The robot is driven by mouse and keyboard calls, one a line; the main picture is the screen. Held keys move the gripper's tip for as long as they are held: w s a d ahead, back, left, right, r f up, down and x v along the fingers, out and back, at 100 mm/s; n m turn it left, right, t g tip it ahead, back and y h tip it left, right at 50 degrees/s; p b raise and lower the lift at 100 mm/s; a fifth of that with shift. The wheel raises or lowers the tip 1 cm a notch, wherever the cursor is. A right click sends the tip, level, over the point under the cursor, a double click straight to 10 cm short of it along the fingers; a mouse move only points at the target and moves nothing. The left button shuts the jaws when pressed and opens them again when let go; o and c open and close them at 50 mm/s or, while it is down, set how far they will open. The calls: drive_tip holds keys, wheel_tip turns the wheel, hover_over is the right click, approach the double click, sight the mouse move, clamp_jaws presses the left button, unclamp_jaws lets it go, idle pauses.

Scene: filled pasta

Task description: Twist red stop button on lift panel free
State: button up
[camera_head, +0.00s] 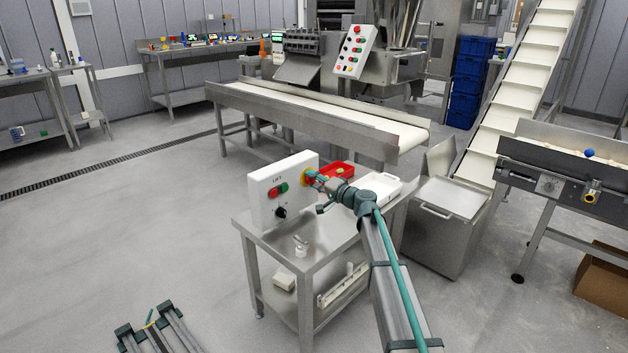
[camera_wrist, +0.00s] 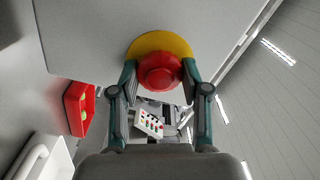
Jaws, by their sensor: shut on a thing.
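The white lift panel (camera_head: 268,190) stands upright on a steel table. It has a green and a red button and a black knob on its face. The red stop button (camera_wrist: 160,72) sits on a round yellow base (camera_wrist: 157,42) on the panel, which fills the top of the wrist view. My gripper (camera_wrist: 160,78) is shut on the red stop button, one finger on each side of it. In the head view my gripper (camera_head: 313,176) reaches the panel's right part and hides the button; only some yellow of the base shows.
The steel table (camera_head: 318,240) also carries a red tray (camera_head: 338,168), a white tray (camera_head: 388,183) and a small metal item (camera_head: 301,246). A steel bin (camera_head: 447,210) stands to the right. A conveyor (camera_head: 330,118) runs behind.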

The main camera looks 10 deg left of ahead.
drive_tip(key=shift+m, duration=0.9)
drive_tip(key=o, duration=1.2)
drive_tip(key=shift+c, duration=0.2)
drive_tip(key=v, duration=1.2)
